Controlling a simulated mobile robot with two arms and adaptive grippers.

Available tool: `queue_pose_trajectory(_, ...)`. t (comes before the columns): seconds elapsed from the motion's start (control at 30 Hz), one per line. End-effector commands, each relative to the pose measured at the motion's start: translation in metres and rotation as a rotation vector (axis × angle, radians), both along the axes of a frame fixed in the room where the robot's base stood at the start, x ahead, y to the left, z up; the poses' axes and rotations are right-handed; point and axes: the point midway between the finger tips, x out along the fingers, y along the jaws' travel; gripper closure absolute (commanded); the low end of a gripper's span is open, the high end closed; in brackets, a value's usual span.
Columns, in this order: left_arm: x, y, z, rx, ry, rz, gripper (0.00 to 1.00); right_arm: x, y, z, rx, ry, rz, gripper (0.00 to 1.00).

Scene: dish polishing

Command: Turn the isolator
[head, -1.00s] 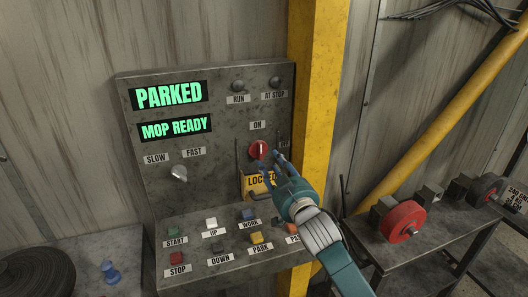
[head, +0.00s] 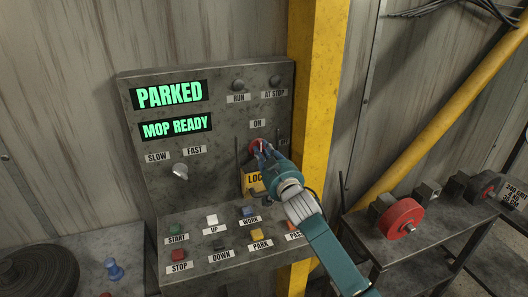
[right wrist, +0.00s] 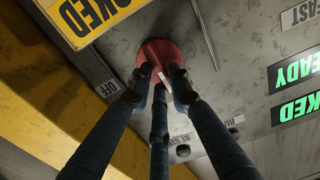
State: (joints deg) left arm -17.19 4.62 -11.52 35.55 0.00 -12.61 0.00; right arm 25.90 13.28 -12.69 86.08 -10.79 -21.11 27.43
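The isolator (head: 254,145) is a round red knob on the upright face of the grey control panel, below the ON label (head: 258,124). In the right wrist view the red knob (right wrist: 157,50) has a raised grip bar, and an OFF label (right wrist: 107,90) lies beside it. My right gripper (head: 264,153) is at the knob, its fingers covering much of it in the head view. In the right wrist view two fingertips sit close on either side of the grip bar, with a third finger between them, closed in on it. My left gripper is not in view.
A yellow LOCKED sign (head: 251,181) hangs just below the knob, partly hidden by my gripper. The screens read PARKED (head: 169,94) and MOP READY (head: 175,127). Several buttons line the sloped lower panel. A yellow post (head: 318,95) stands right of the panel.

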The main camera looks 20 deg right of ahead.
Motion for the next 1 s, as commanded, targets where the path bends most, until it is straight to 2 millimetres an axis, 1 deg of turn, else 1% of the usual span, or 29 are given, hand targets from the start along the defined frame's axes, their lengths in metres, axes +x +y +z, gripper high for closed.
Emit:
queue_pose_trajectory(0.03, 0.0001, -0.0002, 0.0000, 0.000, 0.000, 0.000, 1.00, -0.0001, 0.0000, -0.0002, 0.000, 0.000, 0.000, 0.96)
queue_pose_trajectory(0.07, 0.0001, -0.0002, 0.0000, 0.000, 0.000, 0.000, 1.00, -0.0001, 0.0000, -0.0002, 0.000, 0.000, 0.000, 1.00)
queue_pose_trajectory(0.33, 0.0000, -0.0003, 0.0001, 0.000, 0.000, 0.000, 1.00, -0.0002, -0.0001, -0.0004, 0.010, 0.001, 0.000, 1.00)
queue_pose_trajectory(0.53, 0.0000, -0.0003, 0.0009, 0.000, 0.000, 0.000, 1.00, -0.0001, -0.0009, -0.0005, 0.075, 0.004, -0.001, 1.00)
queue_pose_trajectory(0.77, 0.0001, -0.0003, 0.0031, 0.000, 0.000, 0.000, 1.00, 0.0000, -0.0019, -0.0017, 0.240, 0.010, 0.000, 1.00)
queue_pose_trajectory(1.0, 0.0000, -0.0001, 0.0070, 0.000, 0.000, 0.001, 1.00, 0.0000, -0.0040, -0.0034, 0.466, 0.018, -0.001, 1.00)
